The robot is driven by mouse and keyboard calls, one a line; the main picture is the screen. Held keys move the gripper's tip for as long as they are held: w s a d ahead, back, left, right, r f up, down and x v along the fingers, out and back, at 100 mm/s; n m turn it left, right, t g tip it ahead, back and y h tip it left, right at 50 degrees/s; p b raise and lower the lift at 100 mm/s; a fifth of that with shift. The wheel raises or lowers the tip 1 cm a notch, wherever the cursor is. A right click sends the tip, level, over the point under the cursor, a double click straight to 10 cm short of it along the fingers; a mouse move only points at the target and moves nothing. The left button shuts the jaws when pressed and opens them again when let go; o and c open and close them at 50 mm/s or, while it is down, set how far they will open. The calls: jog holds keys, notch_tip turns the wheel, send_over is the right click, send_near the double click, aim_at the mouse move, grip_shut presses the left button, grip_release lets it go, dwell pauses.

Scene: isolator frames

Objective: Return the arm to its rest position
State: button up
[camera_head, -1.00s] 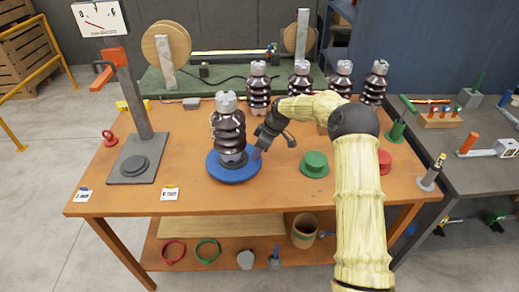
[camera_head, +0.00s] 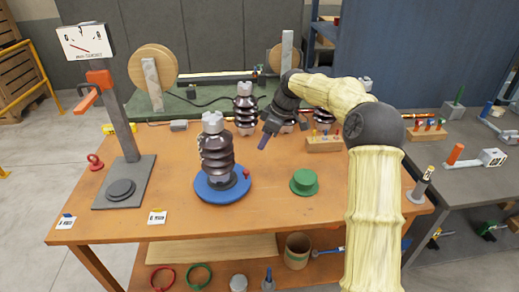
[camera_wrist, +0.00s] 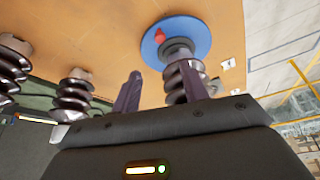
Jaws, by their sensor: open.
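My arm, in a pale yellow sleeve, reaches over the wooden workbench (camera_head: 120,222) from the right. My gripper (camera_head: 266,141) is open and empty, raised above the bench to the right of a dark brown ribbed insulator (camera_head: 216,152). The insulator stands upright on a round blue turntable (camera_head: 230,195), apart from my gripper. In the wrist view, my two dark fingers (camera_wrist: 160,80) stand apart with nothing held between them. The insulator (camera_wrist: 178,78) and the blue turntable (camera_wrist: 160,40) appear beyond them, with the insulator partly behind a finger.
More insulators (camera_head: 245,108) stand along the back, partly hidden by my arm. A dark stand with a gauge (camera_head: 123,180) is at the left. The bench's front middle is clear.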

jog(key=shift+s+d+r, duration=0.1)
jog(key=shift+d+r, duration=0.15)
jog(key=shift+r, duration=0.35)
jog(key=s+d+f+m+h+p, duration=0.2)
jog(key=s+m, duration=0.4)
jog(key=s, duration=1)
jog(key=s+d+f+m+t+h+p, duration=0.1)
jog(key=s+d+m, duration=0.3)
jog(key=s, duration=1.3)
jog(key=f+m+h+p, duration=0.1)
jog(key=m, duration=0.2)
jog(key=shift+f+m, duration=0.2)
jog(key=shift+m, duration=0.1)
jog(key=shift+d, duration=0.1)
